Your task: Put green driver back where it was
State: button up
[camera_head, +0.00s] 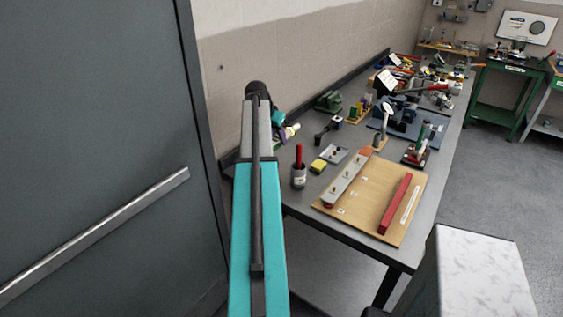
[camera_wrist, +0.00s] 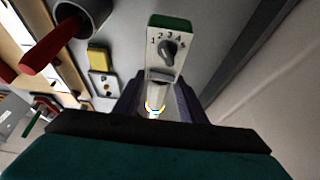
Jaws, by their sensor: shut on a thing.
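My gripper (camera_wrist: 157,100) has its dark purple jaws shut on a pale thing with a bright yellow and blue ring (camera_wrist: 155,107); I cannot tell whether it is the green driver. In the head view my gripper (camera_head: 288,132) is at the near left table edge, partly hidden by my arm. A grey cup (camera_head: 299,178) holds a red-handled tool (camera_head: 299,156); both also show in the wrist view, the cup (camera_wrist: 88,14) and the red handle (camera_wrist: 44,50). I cannot clearly make out a green driver. A green upright handle (camera_head: 421,131) stands at the table's right side, its kind unclear.
A white plate with a numbered dial and green end (camera_wrist: 168,50) lies just beyond my jaws. A yellow block (camera_head: 318,166) lies by the cup. A wooden board (camera_head: 375,196) with a red bar (camera_head: 395,203) covers the near right. The far table is crowded; a wall borders the left.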

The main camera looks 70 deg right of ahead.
aim_at(277, 149)
jog(key=shift+f+p, duration=1.1)
jog(key=shift+f, duration=1.95)
jog(key=shift+f+p, duration=0.7)
jog(key=shift+f, duration=1.15)
jog(key=shift+f, duration=0.15)
jog(key=o, duration=1.3)
jog(key=shift+s, duration=0.1)
jog(key=shift+b+v, duration=1.75)
jog(key=shift+v, duration=4.35)
